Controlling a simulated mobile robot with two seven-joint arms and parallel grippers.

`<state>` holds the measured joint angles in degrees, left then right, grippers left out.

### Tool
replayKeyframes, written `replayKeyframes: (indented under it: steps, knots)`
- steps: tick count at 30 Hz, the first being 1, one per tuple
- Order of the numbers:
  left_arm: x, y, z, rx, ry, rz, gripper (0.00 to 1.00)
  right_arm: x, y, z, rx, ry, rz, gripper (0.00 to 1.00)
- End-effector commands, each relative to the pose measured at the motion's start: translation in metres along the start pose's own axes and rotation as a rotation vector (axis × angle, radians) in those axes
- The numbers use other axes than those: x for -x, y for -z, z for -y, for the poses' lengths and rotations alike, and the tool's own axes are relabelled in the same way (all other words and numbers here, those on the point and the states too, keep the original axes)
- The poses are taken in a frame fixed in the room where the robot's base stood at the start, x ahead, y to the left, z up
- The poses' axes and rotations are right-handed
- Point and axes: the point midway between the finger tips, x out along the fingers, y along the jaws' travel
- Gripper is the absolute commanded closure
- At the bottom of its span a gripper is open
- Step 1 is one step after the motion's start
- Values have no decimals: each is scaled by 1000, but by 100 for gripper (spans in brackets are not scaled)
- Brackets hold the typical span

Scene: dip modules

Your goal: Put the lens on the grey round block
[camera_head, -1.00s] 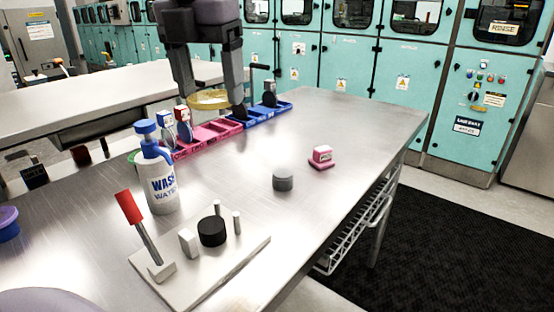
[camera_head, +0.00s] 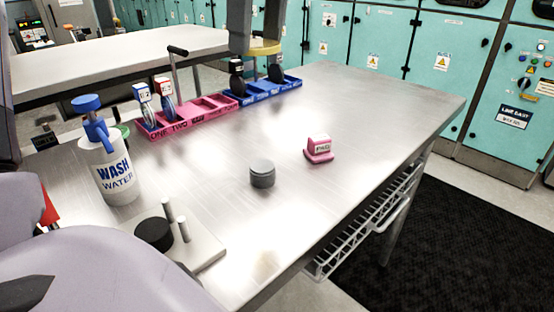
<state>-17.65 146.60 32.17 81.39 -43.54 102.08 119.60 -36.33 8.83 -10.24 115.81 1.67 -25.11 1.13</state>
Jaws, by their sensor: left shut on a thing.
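The grey round block (camera_head: 262,178) stands on the steel table, right of the middle of the white fixture plate. The lens is a yellow ring (camera_head: 264,48) at the top of the head view, above the far end of the blue rack. My left gripper (camera_head: 262,40) is shut on the lens, one finger on each side of it. Its upper part is cut off by the top edge. The gripper is well behind and above the grey round block. My right gripper is not in view.
A pink block (camera_head: 319,151) sits right of the grey block. Pink and blue racks (camera_head: 207,107) with upright discs stand at the back. A wash water bottle (camera_head: 109,170) and a plate with a black puck (camera_head: 154,233) are at left. Clear table surrounds the grey block.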

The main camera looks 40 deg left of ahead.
Motion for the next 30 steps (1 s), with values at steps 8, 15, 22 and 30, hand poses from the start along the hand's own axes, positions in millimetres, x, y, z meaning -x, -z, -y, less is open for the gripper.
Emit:
replayKeyframes:
  steps: [8, 15, 22, 30]
  knots:
    - [-36, 4, 0, 58, -10, 2, 56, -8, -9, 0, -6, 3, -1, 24]
    - [-100, 12, 1, 55, -13, 0, 56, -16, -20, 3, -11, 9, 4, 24]
    - [-146, 18, 1, 54, -10, -2, 56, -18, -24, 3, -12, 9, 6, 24]
    - [-167, 20, 2, 55, -9, -1, 56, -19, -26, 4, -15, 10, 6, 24]
